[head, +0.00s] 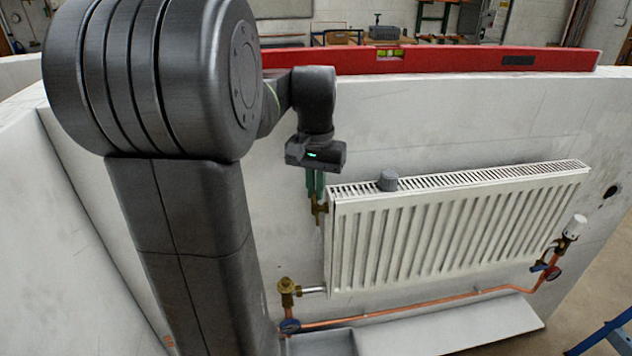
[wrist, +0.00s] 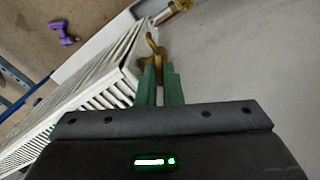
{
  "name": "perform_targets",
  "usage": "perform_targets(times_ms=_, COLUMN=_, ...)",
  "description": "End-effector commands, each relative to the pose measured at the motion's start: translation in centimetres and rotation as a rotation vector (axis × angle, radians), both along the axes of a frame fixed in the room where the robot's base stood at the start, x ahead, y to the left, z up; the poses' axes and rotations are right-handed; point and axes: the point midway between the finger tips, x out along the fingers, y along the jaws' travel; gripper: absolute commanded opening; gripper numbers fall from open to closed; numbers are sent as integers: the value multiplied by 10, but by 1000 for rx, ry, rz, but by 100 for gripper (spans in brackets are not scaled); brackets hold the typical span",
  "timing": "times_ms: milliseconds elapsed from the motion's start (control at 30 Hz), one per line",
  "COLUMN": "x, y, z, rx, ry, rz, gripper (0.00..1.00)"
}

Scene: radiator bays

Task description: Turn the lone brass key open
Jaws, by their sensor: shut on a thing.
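The brass key (head: 318,209) is at the upper left end of the white radiator (head: 440,228), beside its top corner. My gripper (head: 315,192) has green fingers and is shut on the key from above. In the wrist view the brass key (wrist: 153,46) shows just beyond the green fingertips (wrist: 158,75), next to the radiator's end (wrist: 128,62). The fingers hide part of the key, and I cannot tell how far it is turned. Faint pale marks show just below the key in the head view.
A grey knob (head: 387,180) sits on the radiator's top grille. A white valve head (head: 575,226) is at right. A red spirit level (head: 440,60) lies along the wall top.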

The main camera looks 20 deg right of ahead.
Motion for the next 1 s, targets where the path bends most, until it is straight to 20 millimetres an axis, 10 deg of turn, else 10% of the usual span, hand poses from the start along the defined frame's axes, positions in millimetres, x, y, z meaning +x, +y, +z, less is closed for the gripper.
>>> perform_targets(times_ms=733, x=1, y=0, z=2, rx=-1, ry=-1, rz=25, gripper=15)
perform_targets(times_ms=1000, x=1, y=-1, z=42, rx=-4, ry=-7, rz=25, gripper=15)
